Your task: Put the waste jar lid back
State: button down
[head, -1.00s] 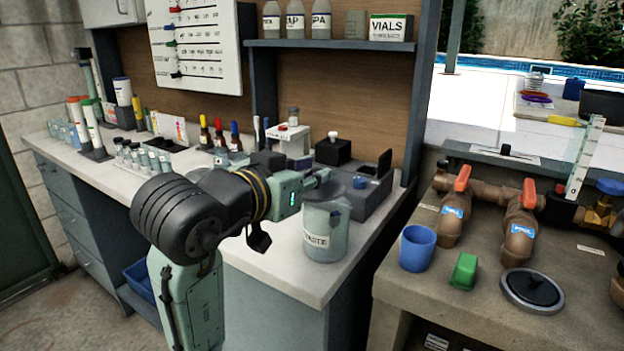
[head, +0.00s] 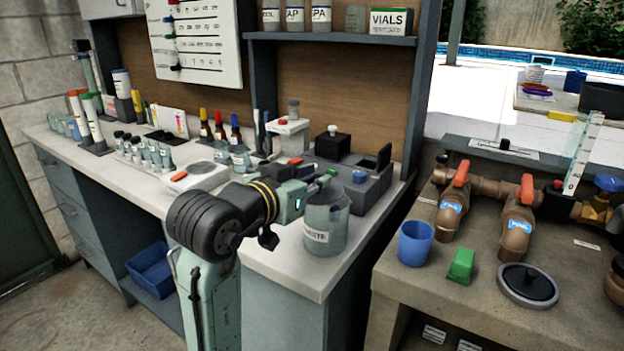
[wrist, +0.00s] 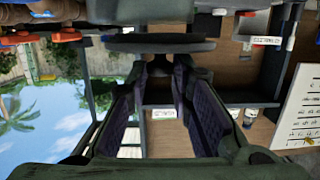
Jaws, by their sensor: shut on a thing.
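The waste jar (head: 322,228) is a translucent grey-green jar with a white label, upright near the front right corner of the lab counter. My gripper (head: 322,179) is at the jar's top, reaching in from the left. In the wrist view my gripper (wrist: 160,66) has its fingers close together at a dark round disc, the lid (wrist: 160,43), and is shut on it. In the head view the dark lid (head: 325,195) shows at the jar's mouth, partly hidden by my gripper. I cannot tell whether it sits flush on the rim.
A grey box device (head: 372,190) stands close behind the jar. Vials and bottles (head: 238,158) stand farther left on the counter.

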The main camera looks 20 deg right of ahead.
jog(key=shift+f, duration=0.5)
jog(key=c, duration=1.4)
grip_release()
jog(key=shift+c, duration=0.2)
